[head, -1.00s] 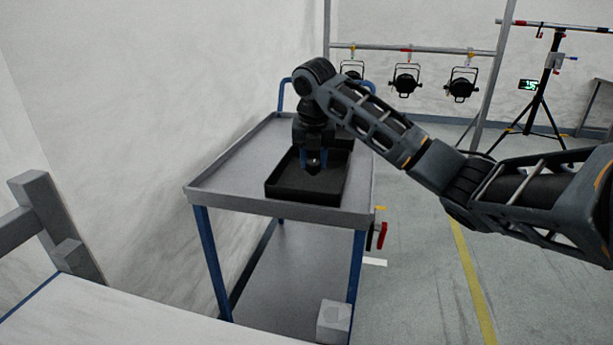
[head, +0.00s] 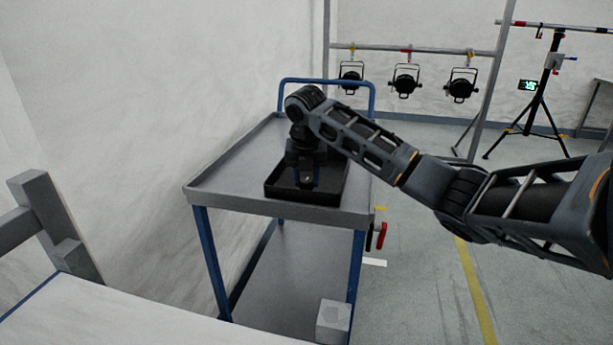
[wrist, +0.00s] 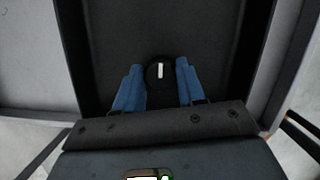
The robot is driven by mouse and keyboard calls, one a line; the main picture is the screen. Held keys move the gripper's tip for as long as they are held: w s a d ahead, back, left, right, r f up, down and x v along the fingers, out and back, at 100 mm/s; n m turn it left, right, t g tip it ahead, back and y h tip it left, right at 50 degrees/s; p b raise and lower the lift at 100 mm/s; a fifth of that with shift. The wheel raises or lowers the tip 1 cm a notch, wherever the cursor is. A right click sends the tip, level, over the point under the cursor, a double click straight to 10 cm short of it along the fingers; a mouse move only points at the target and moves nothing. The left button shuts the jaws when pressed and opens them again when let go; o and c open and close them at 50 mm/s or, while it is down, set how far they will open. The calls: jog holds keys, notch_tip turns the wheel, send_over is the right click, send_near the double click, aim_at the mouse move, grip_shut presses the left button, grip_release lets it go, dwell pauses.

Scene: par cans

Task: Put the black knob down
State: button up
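The black knob (wrist: 160,72), round with a white mark on top, sits between the two blue fingers of my gripper (wrist: 159,78) in the wrist view. In the head view my gripper (head: 306,182) points down inside the black tray (head: 312,200) on the cart. The tray floor also shows around the knob in the wrist view. Whether the underside of the knob touches the tray floor is hidden.
The tray stands on the top shelf of a grey cart (head: 225,180) with blue legs; the shelf left of the tray is clear. A white box (head: 333,322) is on the lower shelf. Par cans (head: 404,82) hang from a bar behind.

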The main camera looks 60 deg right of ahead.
jog(key=o, duration=0.4)
jog(key=shift+r, duration=0.15)
jog(key=p+v, duration=0.1)
jog(key=v, duration=1.1)
jog(key=shift+r, duration=0.15)
